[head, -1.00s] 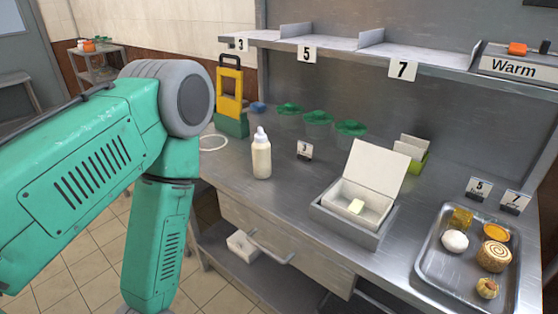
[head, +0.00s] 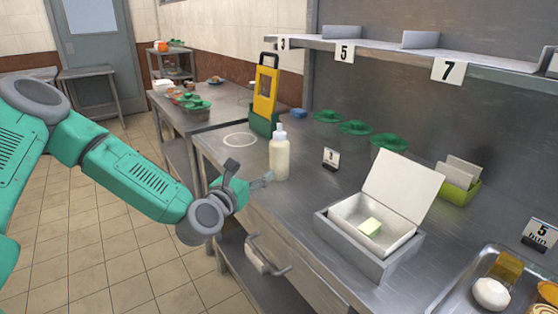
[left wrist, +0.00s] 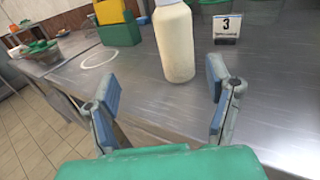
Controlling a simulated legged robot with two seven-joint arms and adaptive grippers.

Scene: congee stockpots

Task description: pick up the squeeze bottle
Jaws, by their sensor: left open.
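The squeeze bottle (head: 280,156) is cream-coloured with a pale cap and stands upright on the steel counter. My left gripper (head: 250,172) is at the counter's front edge, just left of the bottle in the head view. In the left wrist view the bottle (left wrist: 174,42) stands ahead of the open fingers of my left gripper (left wrist: 162,92), apart from them; its top is cut off. The fingers are empty. My right gripper is not in view.
A white box with an open lid (head: 375,212) stands right of the bottle. A number 3 card (head: 330,159), green-lidded containers (head: 356,134) and a yellow-green stand (head: 265,95) are nearby. A white ring (head: 240,140) marks clear counter to the left.

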